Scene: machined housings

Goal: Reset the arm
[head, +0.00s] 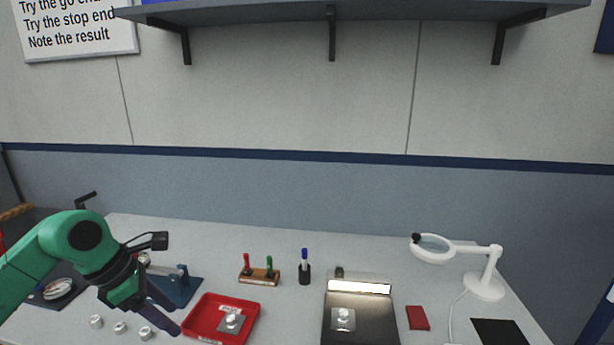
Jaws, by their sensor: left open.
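My left arm, green with black joints, comes in from the left in the head view. Its gripper (169,314) is open and empty, above the table just left of the red tray (187,327). A machined housing (232,321) sits in the red tray. Another housing (343,318) sits on the dark lit plate (359,329) at the front centre. Several small round metal parts (120,328) stand on the table left of my gripper. My right gripper is not in view.
A blue fixture (187,289) stands behind my left gripper. A wooden rack (259,277) with a red and a green handle and a pen holder (304,274) stand farther back. A white magnifier lamp (485,287), a red block (417,318) and a black pad (498,332) are at right.

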